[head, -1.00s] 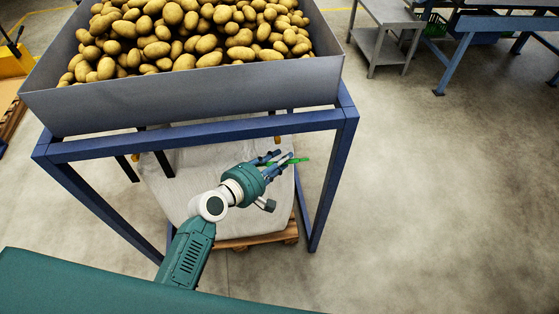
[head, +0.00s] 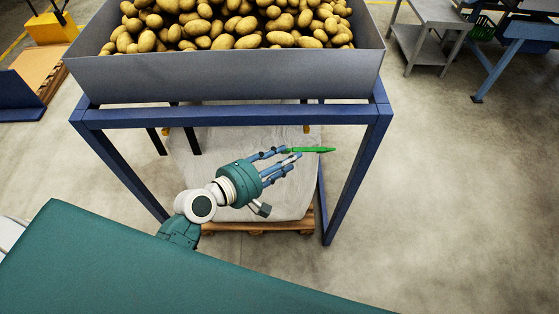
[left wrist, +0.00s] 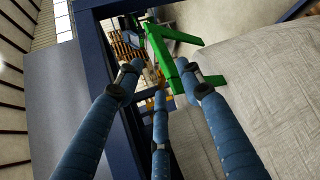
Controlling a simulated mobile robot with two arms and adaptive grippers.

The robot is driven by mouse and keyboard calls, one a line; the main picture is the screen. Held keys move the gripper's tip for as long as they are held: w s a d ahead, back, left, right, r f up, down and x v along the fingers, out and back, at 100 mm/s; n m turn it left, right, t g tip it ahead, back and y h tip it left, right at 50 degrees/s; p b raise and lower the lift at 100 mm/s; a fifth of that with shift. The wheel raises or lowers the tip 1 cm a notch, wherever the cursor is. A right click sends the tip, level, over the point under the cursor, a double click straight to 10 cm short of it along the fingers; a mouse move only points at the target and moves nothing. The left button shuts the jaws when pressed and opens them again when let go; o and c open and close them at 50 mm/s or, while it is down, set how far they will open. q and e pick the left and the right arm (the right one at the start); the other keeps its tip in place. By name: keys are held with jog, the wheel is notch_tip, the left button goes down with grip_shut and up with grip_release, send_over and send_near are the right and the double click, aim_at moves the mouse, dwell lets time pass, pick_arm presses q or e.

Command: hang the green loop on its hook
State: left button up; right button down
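The green loop (head: 312,150) is a thin, bright green piece at the fingertips of my left gripper (head: 288,157). In the head view it sticks out to the right of the fingers, nearly level, in front of the blue stand. In the left wrist view the green loop (left wrist: 162,50) is an angular frame between and beyond the blue fingers, and my left gripper (left wrist: 161,80) is closed in on it. The fingertips partly cover it, so the exact contact is hard to see. I cannot make out the hook. My right gripper is in neither view.
A grey hopper (head: 225,78) full of potatoes (head: 238,28) stands on a blue frame (head: 235,115). Below is a pale sack (head: 225,145) on a wooden pallet (head: 258,228). A grey table (head: 435,12) stands at upper right. The floor at right is clear.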

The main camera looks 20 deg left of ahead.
pick_arm(q)
jog(key=shift+v, duration=1.2)
jog(key=shift+c, duration=0.3)
